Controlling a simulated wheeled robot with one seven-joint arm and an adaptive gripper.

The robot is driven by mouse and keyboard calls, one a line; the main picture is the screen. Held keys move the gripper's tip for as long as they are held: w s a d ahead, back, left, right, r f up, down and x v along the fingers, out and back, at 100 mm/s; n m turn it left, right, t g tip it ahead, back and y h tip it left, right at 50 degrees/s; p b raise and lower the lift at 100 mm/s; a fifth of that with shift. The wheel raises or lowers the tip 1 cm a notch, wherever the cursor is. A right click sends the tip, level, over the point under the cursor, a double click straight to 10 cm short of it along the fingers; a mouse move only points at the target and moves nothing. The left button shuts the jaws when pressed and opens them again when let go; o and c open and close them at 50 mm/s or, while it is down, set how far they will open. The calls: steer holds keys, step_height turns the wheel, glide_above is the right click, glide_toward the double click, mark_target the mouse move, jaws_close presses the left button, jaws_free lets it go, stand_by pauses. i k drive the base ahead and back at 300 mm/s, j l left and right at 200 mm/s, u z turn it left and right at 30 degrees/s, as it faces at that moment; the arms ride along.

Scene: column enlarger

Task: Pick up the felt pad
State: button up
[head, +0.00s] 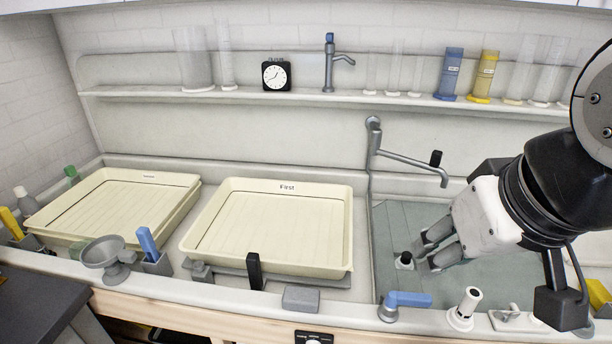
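A small grey block (301,298) lies on the front ledge, below the tray marked "First". It is the thing that looks most like the felt pad, but its material cannot be made out. My gripper (422,256) hangs over the sink, up and to the right of the grey block and well apart from it. Its grey fingers are spread with a gap between them, and nothing shows in the gap. The fingertips point left, near a small black-topped drain piece (404,261) in the sink.
Cream trays (346,215) (112,176) fill the left and middle. A black upright piece (254,271) stands left of the grey block; a blue-handled tap piece (405,299) and a white cylinder (466,303) stand to its right. A faucet (412,163) reaches over the sink (395,220).

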mark_target(295, 298)
steer(key=k+j+z, duration=0.2)
steer(key=k, duration=0.25)
steer(key=k+z, duration=0.15)
steer(key=k, duration=0.3)
